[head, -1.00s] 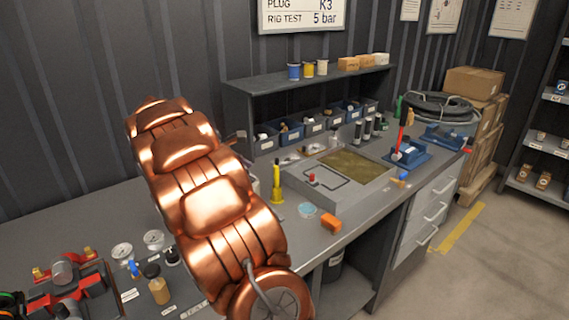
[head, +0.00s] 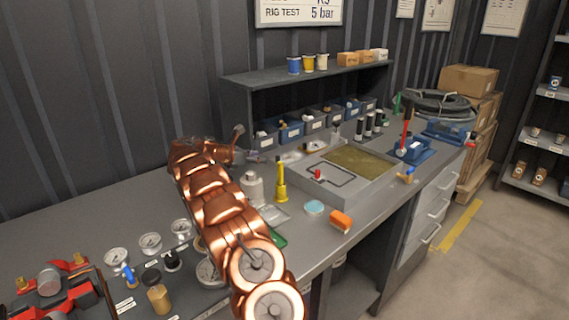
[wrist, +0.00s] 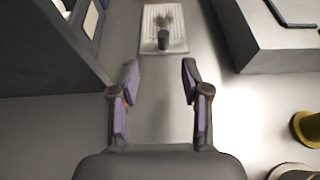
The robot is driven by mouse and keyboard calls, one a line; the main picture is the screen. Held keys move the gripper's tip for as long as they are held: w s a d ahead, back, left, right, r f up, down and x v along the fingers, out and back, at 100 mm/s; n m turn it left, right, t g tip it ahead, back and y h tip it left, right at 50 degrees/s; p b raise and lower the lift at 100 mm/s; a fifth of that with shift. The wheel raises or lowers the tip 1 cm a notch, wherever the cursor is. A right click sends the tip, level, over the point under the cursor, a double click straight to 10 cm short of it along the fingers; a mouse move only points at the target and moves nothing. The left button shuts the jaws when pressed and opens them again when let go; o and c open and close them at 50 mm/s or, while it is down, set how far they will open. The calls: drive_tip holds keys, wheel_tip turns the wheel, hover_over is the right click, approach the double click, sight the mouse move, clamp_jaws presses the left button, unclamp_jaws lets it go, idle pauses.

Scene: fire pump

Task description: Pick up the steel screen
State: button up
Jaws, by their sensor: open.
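In the wrist view my gripper (wrist: 160,78) is open, with nothing between its fingers. Ahead of the fingertips, near the top edge, a pale ribbed tray (wrist: 150,44) lies on the bench. A small dark grey cylinder (wrist: 163,40) stands on it, with a blurred greyish shape (wrist: 164,18) behind. I cannot tell for sure which of these is the steel screen. In the head view my gripper (head: 246,144) is over the rear of the bench, left of a small light metal-looking item (head: 290,157). My arm hides part of the bench.
The shelf unit (head: 236,112) with blue bins stands close behind; its side shows at left in the wrist view (wrist: 50,60). The grey test basin (head: 312,187) is to the right. A yellow-based post (head: 280,187) stands near my arm.

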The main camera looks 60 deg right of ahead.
sight(275, 163)
drive_tip(key=shift+s+r+p+x, duration=0.1)
drive_tip(key=shift+p+x, duration=0.1)
drive_tip(key=shift+x, duration=0.9)
drive_tip(key=shift+s+r+p+x, duration=0.1)
drive_tip(key=shift+s+p+x, duration=0.05)
drive_tip(key=shift+x, duration=0.95)
drive_tip(key=shift+p+x, duration=0.35)
drive_tip(key=shift+x, duration=1.6)
drive_tip(key=shift+r, duration=0.15)
clamp_jaws()
